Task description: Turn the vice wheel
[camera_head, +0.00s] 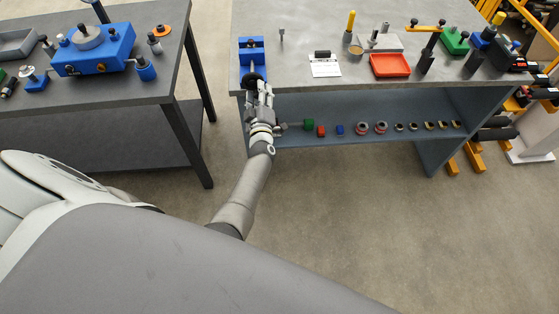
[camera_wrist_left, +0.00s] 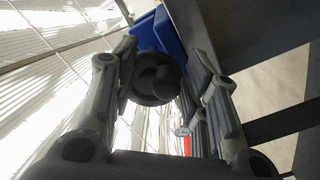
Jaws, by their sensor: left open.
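The blue vice (camera_head: 252,50) sits at the near left corner of the right-hand grey table. Its dark round vice wheel (camera_head: 253,78) faces the table's front edge. My left gripper (camera_head: 259,88) is right in front of the wheel, with the arm reaching up from below. In the left wrist view, the black wheel (camera_wrist_left: 155,78) appears between the two open fingers, with the blue vice body (camera_wrist_left: 168,35) behind it. I cannot tell whether the fingers touch the wheel. My right gripper is not in view.
The table's front edge (camera_head: 340,88) is close beside my gripper. A lower shelf (camera_head: 350,120) holds a row of small parts. A red tray (camera_head: 390,65) stands farther right on the top. Another table (camera_head: 175,75) stands to the left, with a floor gap between.

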